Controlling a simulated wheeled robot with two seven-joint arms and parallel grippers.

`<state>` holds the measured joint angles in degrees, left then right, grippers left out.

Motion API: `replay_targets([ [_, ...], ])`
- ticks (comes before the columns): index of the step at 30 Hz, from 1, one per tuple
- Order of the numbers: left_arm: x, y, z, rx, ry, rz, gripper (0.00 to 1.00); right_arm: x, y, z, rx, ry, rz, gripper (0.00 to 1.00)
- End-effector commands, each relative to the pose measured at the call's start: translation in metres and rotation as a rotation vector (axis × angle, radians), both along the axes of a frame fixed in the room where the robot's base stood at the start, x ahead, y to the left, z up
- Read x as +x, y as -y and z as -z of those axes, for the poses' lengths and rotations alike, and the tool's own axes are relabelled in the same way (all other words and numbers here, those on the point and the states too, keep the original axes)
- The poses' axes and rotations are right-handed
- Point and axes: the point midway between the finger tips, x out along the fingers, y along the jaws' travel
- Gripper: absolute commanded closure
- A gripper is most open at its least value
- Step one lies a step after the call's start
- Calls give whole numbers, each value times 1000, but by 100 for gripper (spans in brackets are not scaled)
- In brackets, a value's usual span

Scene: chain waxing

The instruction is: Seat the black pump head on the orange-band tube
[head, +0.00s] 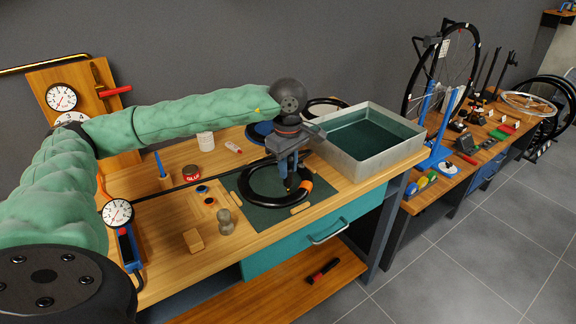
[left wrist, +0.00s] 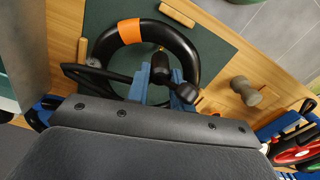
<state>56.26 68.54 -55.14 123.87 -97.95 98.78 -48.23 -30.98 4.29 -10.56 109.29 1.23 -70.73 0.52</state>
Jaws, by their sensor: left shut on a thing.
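The orange-band tube is a black ring (head: 246,190) lying on the dark green mat (head: 262,221), with its orange band (head: 306,187) at the right. It also shows in the left wrist view (left wrist: 186,45), with the band (left wrist: 130,32) at upper left. My left gripper (head: 290,172) points down at the tube's right part, beside the band. Its blue fingers are shut on the black pump head (left wrist: 161,70), whose end lies over or against the tube's inner side. A small brass-coloured tip shows there. Whether the head sits on a valve cannot be told. My right gripper is out of view.
A black hose (head: 180,188) crosses the bench from the blue pump (head: 128,248) with its gauge (head: 118,212). A metal water tray (head: 371,142) stands right of the gripper.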

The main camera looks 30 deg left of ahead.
Motion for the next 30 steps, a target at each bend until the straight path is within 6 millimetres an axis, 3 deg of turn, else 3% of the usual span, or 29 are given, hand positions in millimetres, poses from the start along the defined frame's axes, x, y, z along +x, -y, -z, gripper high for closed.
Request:
replay_targets([
  [1, 0, 0, 0, 0, 0, 0, 75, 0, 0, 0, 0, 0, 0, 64],
  [5, 0, 0, 0, 0, 0, 0, 52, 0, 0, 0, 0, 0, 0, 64],
  [17, 1, 0, -7, 0, 2, 0, 52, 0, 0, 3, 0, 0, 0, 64],
  [30, 1, 0, -67, 0, 2, 0, 52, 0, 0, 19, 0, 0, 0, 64],
])
